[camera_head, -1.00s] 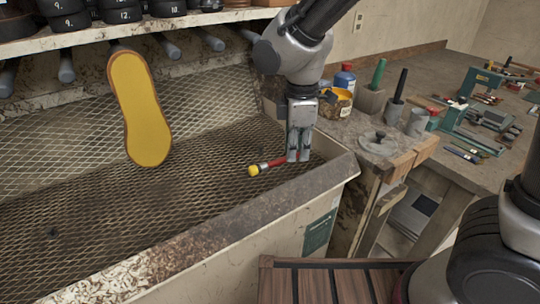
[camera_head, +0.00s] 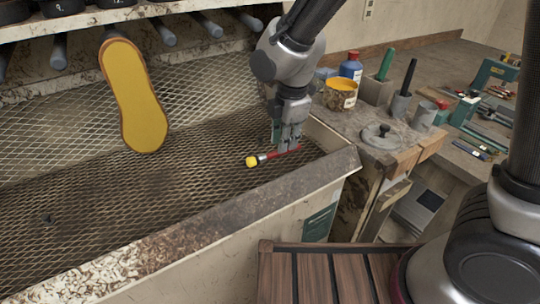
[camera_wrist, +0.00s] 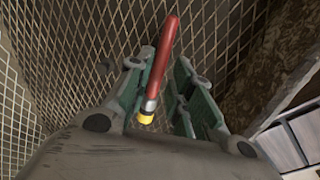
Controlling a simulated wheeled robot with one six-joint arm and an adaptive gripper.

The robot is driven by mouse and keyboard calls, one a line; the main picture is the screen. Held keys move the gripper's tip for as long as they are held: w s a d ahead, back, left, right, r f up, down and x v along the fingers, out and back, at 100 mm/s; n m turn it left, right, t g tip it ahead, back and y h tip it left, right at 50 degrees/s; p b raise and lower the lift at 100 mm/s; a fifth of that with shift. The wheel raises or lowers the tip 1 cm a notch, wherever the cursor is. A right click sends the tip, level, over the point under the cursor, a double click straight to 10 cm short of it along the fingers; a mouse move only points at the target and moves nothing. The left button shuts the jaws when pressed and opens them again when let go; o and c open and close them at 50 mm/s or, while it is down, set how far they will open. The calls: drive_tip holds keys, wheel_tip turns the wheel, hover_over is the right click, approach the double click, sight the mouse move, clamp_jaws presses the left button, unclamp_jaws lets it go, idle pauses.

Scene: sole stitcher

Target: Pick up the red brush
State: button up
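The red brush (camera_head: 285,152) has a red handle, a metal band and a yellow tip. It lies on the mesh floor of the trough, near its right end, with the yellow tip pointing left. My gripper (camera_head: 288,146) is low over the handle, pointing down. In the wrist view, the brush (camera_wrist: 166,50) runs between the two green-sided fingers of my gripper (camera_wrist: 162,75). It is close to the left finger, and a narrow gap shows at the right finger. The fingers look open around the handle. Whether either finger touches it is hard to tell.
The trough's front rim (camera_head: 230,205) and right wall stand close to my gripper. A yellow sole (camera_head: 138,100) hangs at the left. On the bench at the right are a yellow tin (camera_head: 340,95), a blue bottle (camera_head: 351,67) and a round lid (camera_head: 381,137). The mesh left of the brush is mostly clear.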

sight(276, 154)
drive_tip(key=shift+w+f, duration=0.2)
drive_tip(key=shift+f, duration=1.25)
clamp_jaws()
